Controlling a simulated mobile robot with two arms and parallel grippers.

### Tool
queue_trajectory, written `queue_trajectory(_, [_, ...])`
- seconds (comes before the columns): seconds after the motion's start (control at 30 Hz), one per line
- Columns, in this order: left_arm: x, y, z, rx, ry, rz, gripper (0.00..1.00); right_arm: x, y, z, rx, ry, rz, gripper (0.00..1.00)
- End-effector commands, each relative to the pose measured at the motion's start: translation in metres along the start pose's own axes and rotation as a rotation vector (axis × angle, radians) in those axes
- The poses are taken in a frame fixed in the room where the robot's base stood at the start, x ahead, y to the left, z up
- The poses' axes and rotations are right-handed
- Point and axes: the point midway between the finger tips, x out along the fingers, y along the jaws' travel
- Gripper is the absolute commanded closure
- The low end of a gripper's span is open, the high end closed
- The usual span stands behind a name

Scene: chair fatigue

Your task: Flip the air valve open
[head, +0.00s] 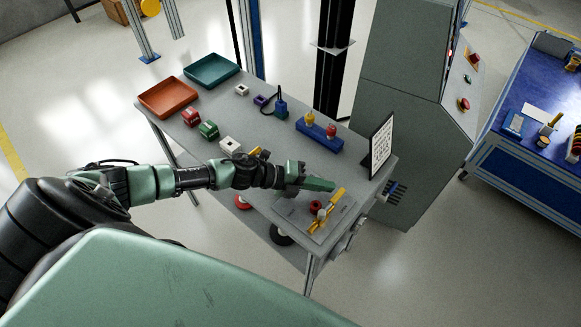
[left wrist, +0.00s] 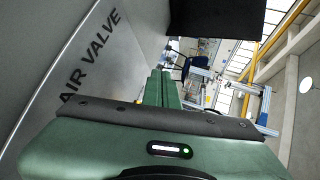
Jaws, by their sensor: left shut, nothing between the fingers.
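The air valve (head: 316,206) has a red round part and a long yellow lever (head: 335,199) lying diagonally across a grey plate (head: 293,208) at the table's near right corner. My left gripper (head: 331,185) is shut and empty, close to the far end of the lever in the head view. I cannot tell whether it touches the lever. In the left wrist view, the shut fingers (left wrist: 161,88) point away from the camera, beside a grey surface lettered "AIR VALVE" (left wrist: 90,62). The valve itself does not show there. My right gripper is not in view.
A framed sign (head: 381,146) stands behind the valve at the table's right edge. A blue block (head: 319,138) with yellow and red pieces lies farther back. Red and green blocks, an orange tray (head: 168,98) and a teal tray (head: 211,71) are at the left.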

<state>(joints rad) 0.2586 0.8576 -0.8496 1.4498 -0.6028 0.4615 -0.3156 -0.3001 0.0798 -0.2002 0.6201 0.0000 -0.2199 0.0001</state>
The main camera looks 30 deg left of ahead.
Motion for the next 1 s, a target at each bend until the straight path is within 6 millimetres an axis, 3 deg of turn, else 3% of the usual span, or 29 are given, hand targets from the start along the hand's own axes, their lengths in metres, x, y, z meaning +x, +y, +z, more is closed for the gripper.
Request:
queue_trajectory(0.7, [0.001, -0.001, -0.001, -0.001, 0.0, 0.0, 1.0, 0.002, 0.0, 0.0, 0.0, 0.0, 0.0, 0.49])
queue_trajectory(0.87, [-0.017, 0.002, -0.001, 0.0, 0.0, 0.003, 1.0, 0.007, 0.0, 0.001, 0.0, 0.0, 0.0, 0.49])
queue_trajectory(1.0, [-0.042, 0.003, -0.001, 0.0, -0.001, 0.004, 1.0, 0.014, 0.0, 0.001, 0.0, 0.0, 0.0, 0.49])
